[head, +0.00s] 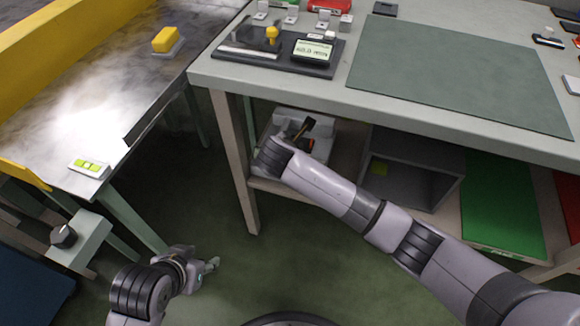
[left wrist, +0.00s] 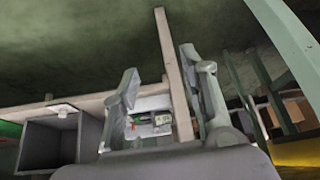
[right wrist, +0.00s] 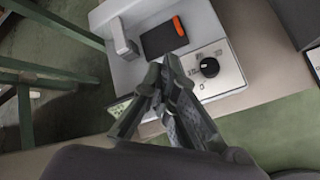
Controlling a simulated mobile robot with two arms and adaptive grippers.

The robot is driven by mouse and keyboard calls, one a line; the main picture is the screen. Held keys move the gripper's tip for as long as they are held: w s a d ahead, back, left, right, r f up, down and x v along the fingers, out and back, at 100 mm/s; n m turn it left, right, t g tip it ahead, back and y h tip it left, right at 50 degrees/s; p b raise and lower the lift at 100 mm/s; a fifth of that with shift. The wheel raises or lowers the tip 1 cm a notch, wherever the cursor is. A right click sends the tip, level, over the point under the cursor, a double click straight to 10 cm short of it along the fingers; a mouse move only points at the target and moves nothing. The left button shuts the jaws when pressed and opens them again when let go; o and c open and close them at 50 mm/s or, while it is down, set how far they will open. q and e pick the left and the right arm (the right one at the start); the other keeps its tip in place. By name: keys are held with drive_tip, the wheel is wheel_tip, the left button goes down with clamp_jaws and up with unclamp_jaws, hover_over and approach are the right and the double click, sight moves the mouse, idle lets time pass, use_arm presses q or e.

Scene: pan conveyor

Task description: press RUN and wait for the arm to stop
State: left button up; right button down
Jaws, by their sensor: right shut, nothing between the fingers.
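I cannot read a RUN label in any view. A pale device with a black knob (right wrist: 209,67) and a dark plate (right wrist: 163,38) with an orange piece shows in the right wrist view. My right gripper (right wrist: 168,72) is shut and empty in front of this device; whether its tips touch it I cannot tell. In the head view my right arm hides that gripper, near a pale unit (head: 322,130) on the shelf under the bench. My left gripper (head: 210,265) hangs low over the floor; in the left wrist view (left wrist: 162,80) its fingers are apart and empty.
A yellow block (head: 166,39) and a small panel with yellow-green keys (head: 88,165) are on the left table. A box with a black knob (head: 64,235) stands below. The bench carries a display unit (head: 313,50) and a grey-green mat (head: 450,72). A grey open bin (head: 415,172) is underneath.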

wheel_tip(320, 180, down, 3)
drive_tip(key=shift+r+b, duration=0.1)
drive_tip(key=shift+b, duration=0.5)
use_arm(q)
drive_tip(key=w+d+r+t, duration=0.2)
drive_tip(key=w+t, duration=0.1)
drive_tip(key=w, duration=0.3)
drive_tip(key=shift+r+h, duration=0.35)
drive_tip(key=shift+h, duration=0.05)
use_arm(e)
drive_tip(key=shift+f, duration=0.3)
use_arm(q)
drive_tip(key=shift+s, duration=0.15)
drive_tip(key=shift+s+a+f+g, duration=0.15)
drive_tip(key=shift+s+f+g, duration=0.1)
drive_tip(key=shift+s+f, duration=0.2)
drive_tip(key=shift+s+a+f+g, duration=0.15)
drive_tip(key=shift+s+f+g, duration=0.15)
drive_tip(key=shift+s, duration=0.25)
use_arm(e)
drive_tip(key=shift+f, duration=0.4)
use_arm(q)
drive_tip(key=shift+w+r, duration=0.15)
drive_tip(key=shift+w, duration=0.05)
use_arm(e)
drive_tip(key=shift+f, duration=0.15)
